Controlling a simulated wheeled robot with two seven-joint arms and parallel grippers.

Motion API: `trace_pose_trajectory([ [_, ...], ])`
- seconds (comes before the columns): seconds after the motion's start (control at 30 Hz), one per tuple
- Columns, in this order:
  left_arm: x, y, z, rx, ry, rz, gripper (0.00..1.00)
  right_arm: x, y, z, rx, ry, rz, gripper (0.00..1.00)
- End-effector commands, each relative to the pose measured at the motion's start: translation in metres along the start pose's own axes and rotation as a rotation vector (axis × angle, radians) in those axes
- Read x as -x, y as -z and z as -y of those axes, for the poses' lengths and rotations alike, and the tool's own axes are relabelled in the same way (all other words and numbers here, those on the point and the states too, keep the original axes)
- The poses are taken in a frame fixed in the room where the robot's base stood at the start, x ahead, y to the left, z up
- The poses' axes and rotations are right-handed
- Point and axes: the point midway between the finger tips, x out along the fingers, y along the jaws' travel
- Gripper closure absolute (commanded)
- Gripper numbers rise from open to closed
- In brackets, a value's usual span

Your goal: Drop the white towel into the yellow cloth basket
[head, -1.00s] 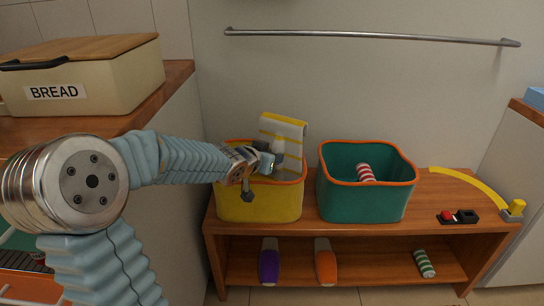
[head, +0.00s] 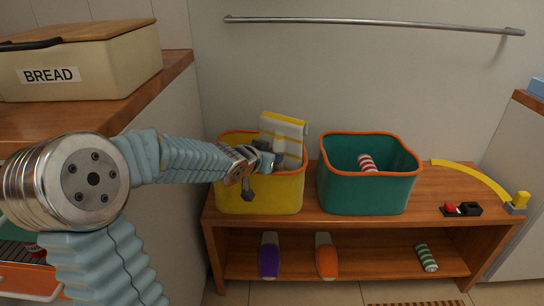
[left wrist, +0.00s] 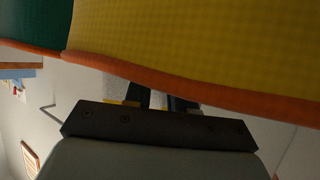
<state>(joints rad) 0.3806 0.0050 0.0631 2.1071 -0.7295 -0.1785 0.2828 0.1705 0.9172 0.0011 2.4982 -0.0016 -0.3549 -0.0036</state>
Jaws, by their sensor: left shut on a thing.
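The white towel (head: 284,131) with yellow stripes hangs folded in my left gripper (head: 268,160) in the head view. The left gripper is shut on it. The towel is at the yellow cloth basket (head: 258,195), over its opening, and its lower part is hidden behind the gripper and the basket's front rim. I cannot tell how deep it reaches. In the left wrist view the fingers of the gripper (left wrist: 166,100) are close to the orange rim, and the basket's yellow wall (left wrist: 190,40) fills the upper part. My right gripper is not in view.
A teal basket (head: 365,195) with orange rim stands close at the right, holding a red-and-white striped roll (head: 367,163). Both baskets stand on a wooden bench (head: 430,200). A metal rail (head: 370,26) is on the wall above. A bread box (head: 100,65) stands on the left counter.

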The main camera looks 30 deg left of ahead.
Motion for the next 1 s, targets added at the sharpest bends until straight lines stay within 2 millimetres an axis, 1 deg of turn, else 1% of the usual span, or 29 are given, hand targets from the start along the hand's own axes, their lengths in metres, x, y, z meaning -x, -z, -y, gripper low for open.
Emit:
trace_pose_trajectory([
  [0.23, -0.003, -0.007, 0.000, 0.000, 0.000, 0.000, 1.00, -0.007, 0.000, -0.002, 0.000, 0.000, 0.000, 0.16],
  [0.27, -0.003, -0.005, 0.000, 0.000, 0.000, -0.001, 0.71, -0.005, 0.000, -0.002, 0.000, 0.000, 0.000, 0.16],
  [0.4, -0.003, -0.006, 0.000, 0.000, -0.001, 0.001, 0.50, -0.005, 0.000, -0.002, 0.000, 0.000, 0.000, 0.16],
  [0.43, -0.003, -0.006, -0.001, 0.000, -0.001, 0.001, 0.46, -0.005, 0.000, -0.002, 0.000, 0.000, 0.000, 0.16],
  [0.7, -0.003, -0.007, -0.002, -0.001, -0.004, 0.005, 0.46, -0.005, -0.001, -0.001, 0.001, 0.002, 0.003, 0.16],
  [0.77, 0.002, -0.005, -0.002, -0.001, -0.003, 0.004, 0.46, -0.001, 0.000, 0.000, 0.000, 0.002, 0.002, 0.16],
  [0.87, 0.018, -0.004, -0.001, -0.002, -0.001, 0.006, 0.46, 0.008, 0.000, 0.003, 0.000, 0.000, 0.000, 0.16],
  [1.0, 0.053, 0.000, 0.000, -0.001, 0.001, 0.004, 0.46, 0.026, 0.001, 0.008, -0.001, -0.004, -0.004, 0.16],
])
